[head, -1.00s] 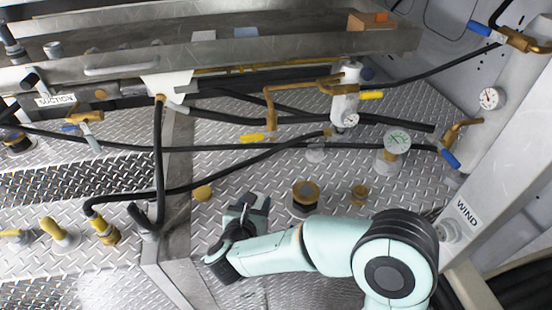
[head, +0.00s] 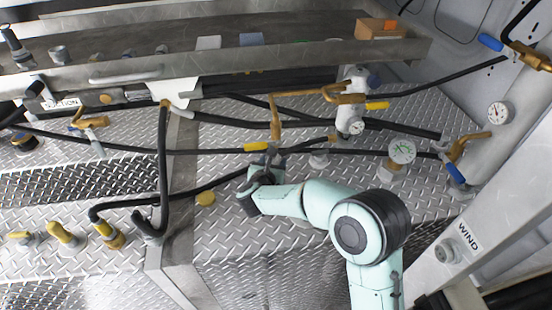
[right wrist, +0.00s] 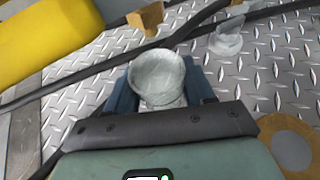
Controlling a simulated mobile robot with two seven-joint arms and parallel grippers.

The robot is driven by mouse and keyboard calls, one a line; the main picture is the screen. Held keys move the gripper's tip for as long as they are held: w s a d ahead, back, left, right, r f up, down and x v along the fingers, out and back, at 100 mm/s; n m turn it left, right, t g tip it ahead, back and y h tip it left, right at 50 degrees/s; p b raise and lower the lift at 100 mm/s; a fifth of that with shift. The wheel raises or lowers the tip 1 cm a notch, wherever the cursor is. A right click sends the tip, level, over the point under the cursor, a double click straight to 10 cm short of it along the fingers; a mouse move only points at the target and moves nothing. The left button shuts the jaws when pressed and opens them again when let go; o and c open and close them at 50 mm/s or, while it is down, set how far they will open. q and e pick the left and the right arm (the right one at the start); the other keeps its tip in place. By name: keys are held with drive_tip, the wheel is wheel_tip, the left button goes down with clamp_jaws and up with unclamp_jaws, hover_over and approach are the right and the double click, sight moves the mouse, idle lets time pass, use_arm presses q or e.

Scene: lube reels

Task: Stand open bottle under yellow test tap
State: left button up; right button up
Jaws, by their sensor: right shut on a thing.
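My right gripper (head: 260,172) is shut on the open bottle (right wrist: 158,78), a whitish, see-through vessel with a round open mouth facing the right wrist camera. In the head view my gripper and arm mostly hide the bottle. The test tap's yellow handle (head: 256,146) sits just above my right gripper in the head view, with its brass pipe (head: 275,112) rising behind. In the right wrist view the yellow handle (right wrist: 45,40) looms large at upper left, and a brass end (right wrist: 147,19) shows just beyond the bottle's mouth. My left gripper is not in view.
Black hoses (head: 215,152) run across the diamond-plate deck (head: 240,250), close behind the bottle. The front deck is clear.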

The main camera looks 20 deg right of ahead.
sight(276, 162)
drive_tip(key=w+d+f, duration=0.1)
drive_tip(key=w+d+f+p, duration=0.1)
drive_tip(key=w+f, duration=0.1)
drive_tip(key=shift+w+d+f, duration=0.15)
drive_tip(key=shift+d+f, duration=0.05)
drive_tip(key=shift+f, duration=0.05)
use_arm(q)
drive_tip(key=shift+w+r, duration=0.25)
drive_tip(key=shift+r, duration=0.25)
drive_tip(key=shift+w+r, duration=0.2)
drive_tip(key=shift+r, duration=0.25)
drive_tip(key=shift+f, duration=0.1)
use_arm(e)
drive_tip(key=shift+f, duration=0.25)
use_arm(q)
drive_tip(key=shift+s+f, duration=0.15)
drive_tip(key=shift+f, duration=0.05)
use_arm(e)
drive_tip(key=o, duration=1.1)
drive_tip(key=shift+r, duration=0.1)
